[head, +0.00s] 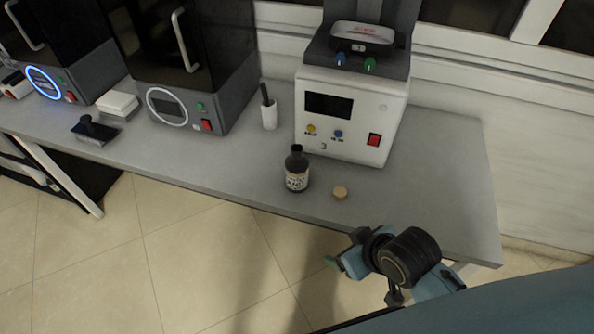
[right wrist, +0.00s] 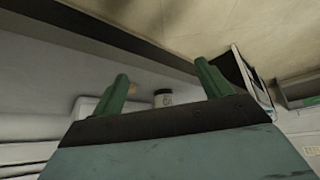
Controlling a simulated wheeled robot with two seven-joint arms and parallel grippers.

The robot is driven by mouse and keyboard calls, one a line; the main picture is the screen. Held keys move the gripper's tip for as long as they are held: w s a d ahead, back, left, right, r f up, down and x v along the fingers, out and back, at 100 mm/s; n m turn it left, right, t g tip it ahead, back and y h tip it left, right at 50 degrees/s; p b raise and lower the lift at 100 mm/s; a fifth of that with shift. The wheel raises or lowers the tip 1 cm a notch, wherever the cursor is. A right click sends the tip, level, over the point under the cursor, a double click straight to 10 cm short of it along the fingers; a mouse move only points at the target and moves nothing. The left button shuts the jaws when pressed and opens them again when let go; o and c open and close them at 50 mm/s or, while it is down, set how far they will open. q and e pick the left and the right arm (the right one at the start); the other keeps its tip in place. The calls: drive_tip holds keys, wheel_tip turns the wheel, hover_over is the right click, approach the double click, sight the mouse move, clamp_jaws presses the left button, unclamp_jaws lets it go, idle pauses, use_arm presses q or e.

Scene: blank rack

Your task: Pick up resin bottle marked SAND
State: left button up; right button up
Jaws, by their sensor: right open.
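A dark bottle (head: 297,169) with a pale label stands upright near the front edge of the grey table, and the label's lettering is only partly legible. A small tan round cap (head: 340,192) lies on the table just to its right. My right gripper (head: 334,264) is off the table's front edge, to the lower right of the bottle and apart from it. In the right wrist view its two green fingers (right wrist: 163,86) are spread with nothing between them; the bottle (right wrist: 163,98) shows small beyond them. My left gripper is not in view.
A white machine (head: 345,115) with a dark screen stands behind the bottle. A white cup (head: 269,115) is to its left. Two dark printers (head: 190,65) stand at the left. The table (head: 440,190) is clear on the right.

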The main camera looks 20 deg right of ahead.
drive_tip(key=w+a+r+n+t+y, duration=0.2)
drive_tip(key=w+t+y, duration=0.1)
drive_tip(key=w, duration=0.5)
drive_tip(key=t+y, duration=0.2)
drive_tip(key=t, duration=0.1)
approach(303, 172)
drive_tip(key=w, duration=0.1)
drive_tip(key=b+x, duration=0.1)
drive_tip(key=x, duration=0.8)
drive_tip(key=shift+s+a+f, duration=0.1)
drive_tip(key=shift+s+f, duration=0.05)
drive_tip(key=shift+s, duration=0.05)
drive_tip(key=shift+d+b+x, duration=0.15)
drive_tip(key=shift+b+x, duration=0.3)
drive_tip(key=shift+x, duration=0.85)
drive_tip(key=shift+d+b+x, duration=0.2)
drive_tip(key=shift+b+x, duration=0.25)
drive_tip(key=shift+x, duration=0.85)
drive_tip(key=shift+w, duration=0.15)
drive_tip(key=shift+c, duration=0.3)
drive_tip(key=c, duration=1.2)
drive_tip(key=shift+o, duration=0.2)
drive_tip(key=shift+r, duration=0.2)
